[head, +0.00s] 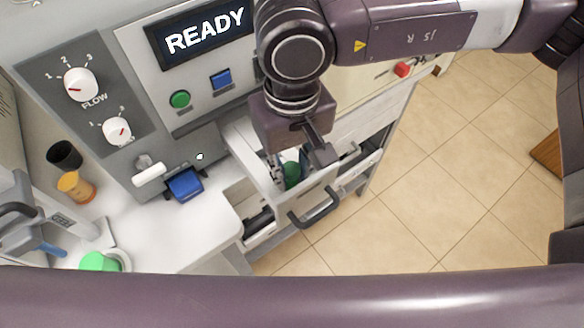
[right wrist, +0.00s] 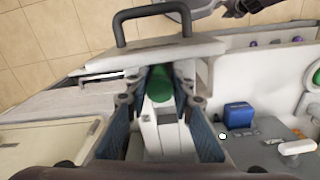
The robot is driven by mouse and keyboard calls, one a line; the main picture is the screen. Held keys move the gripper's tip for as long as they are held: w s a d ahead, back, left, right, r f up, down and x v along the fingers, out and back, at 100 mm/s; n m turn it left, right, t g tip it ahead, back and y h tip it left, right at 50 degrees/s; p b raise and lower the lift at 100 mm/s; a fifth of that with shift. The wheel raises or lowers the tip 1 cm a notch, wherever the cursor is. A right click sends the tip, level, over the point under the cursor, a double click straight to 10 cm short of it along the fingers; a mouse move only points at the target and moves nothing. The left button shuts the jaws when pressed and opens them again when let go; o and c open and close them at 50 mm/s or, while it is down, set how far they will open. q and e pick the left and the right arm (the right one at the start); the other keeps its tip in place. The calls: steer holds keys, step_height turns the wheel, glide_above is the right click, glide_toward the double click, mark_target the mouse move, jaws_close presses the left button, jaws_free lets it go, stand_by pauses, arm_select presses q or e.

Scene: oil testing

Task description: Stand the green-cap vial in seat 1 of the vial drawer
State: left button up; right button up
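The green cap of the vial (head: 292,175) shows inside the open upper drawer (head: 314,192), below my right gripper (head: 298,160). In the right wrist view the green cap (right wrist: 160,86) is between the two fingertips, with a small gap visible on each side. My right gripper (right wrist: 157,88) is open around it, pointing down into the drawer near its front wall (right wrist: 176,50). The vial's body is hidden, and I cannot make out the seat numbers. My left gripper is not clearly in view.
The drawer's dark handle (head: 316,208) sticks out over the tiled floor. A machine panel with a READY screen (head: 205,32) rises behind. A blue block (head: 184,183), an orange cup (head: 76,187), a black cup (head: 64,155) and a green disc (head: 98,262) are at the left.

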mark_target(292, 170)
steer(key=o, duration=0.3)
steer(key=shift+r, duration=0.1)
steer(key=shift+r+p, duration=0.2)
steer(key=shift+p, duration=0.1)
steer(key=shift+w+r, duration=0.1)
steer(key=shift+r, duration=0.25)
step_height(292, 170, up, 11)
steer(key=shift+r+b, duration=0.1)
steer(key=shift+b, duration=0.75)
